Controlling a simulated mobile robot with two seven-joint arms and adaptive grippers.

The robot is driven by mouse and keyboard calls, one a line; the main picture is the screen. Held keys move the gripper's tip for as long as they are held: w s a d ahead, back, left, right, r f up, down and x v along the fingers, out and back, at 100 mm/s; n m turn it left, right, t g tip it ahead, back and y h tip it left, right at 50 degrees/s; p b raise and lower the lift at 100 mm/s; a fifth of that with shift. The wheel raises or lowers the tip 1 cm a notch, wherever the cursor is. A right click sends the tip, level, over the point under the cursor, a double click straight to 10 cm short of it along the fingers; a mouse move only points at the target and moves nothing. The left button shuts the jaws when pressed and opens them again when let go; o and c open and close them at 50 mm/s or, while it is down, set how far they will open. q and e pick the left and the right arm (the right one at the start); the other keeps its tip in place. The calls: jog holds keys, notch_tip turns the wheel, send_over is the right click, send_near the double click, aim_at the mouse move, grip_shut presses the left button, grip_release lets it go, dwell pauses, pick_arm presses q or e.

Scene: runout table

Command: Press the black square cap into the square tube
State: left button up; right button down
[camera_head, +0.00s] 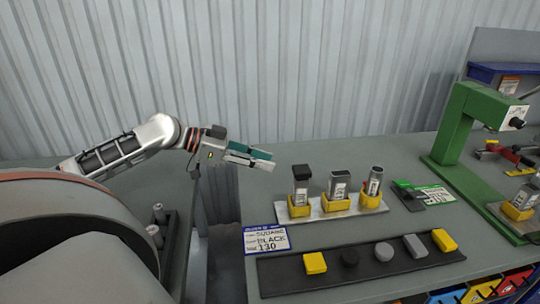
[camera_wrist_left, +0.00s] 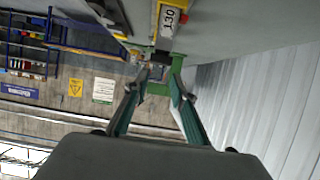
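The black square cap (camera_head: 301,171) sits on top of the leftmost upright tube (camera_head: 300,192), which stands in a yellow holder; I cannot tell how deep it sits. In the left wrist view, a tube labelled 130 (camera_wrist_left: 169,20) shows beyond the fingers, upside down. A dark shape at its end is partly unclear. My left gripper (camera_head: 262,158) has teal fingers and is left of the capped tube, apart from it and a little higher. In the left wrist view its fingers (camera_wrist_left: 158,80) are spread with nothing between them. My right gripper is not in view.
Two more tubes (camera_head: 339,184) stand in yellow holders on the same plate (camera_head: 322,214). Several loose caps lie on a dark mat (camera_head: 285,271) in front. A sign (camera_head: 267,239) reads SQUARE BLACK 130. A green press (camera_head: 455,125) stands at the right.

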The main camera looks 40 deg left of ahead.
pick_arm(q)
jog(key=shift+d+f, duration=0.1)
grip_shut()
jog(key=w+d+f+m+g+h, duration=0.1)
jog(key=d+f+m+g, duration=0.1)
jog(key=d+g, duration=0.3)
jog(key=w+d+f+m+g, duration=0.1)
jog(key=w+d+f+g, duration=0.15)
jog(key=d, duration=0.45)
notch_tip(320, 180, up, 10)
jog(key=m+g+y+p, duration=0.2)
jog(key=m+g+y, duration=0.15)
jog(key=y, duration=0.65)
send_over(302, 168)
jog(key=shift+s+d+f+m+t, duration=0.1)
jog(key=shift+s+d+m+t, duration=0.05)
jog(key=shift+m+t, duration=0.25)
jog(key=shift+f, duration=2.95)
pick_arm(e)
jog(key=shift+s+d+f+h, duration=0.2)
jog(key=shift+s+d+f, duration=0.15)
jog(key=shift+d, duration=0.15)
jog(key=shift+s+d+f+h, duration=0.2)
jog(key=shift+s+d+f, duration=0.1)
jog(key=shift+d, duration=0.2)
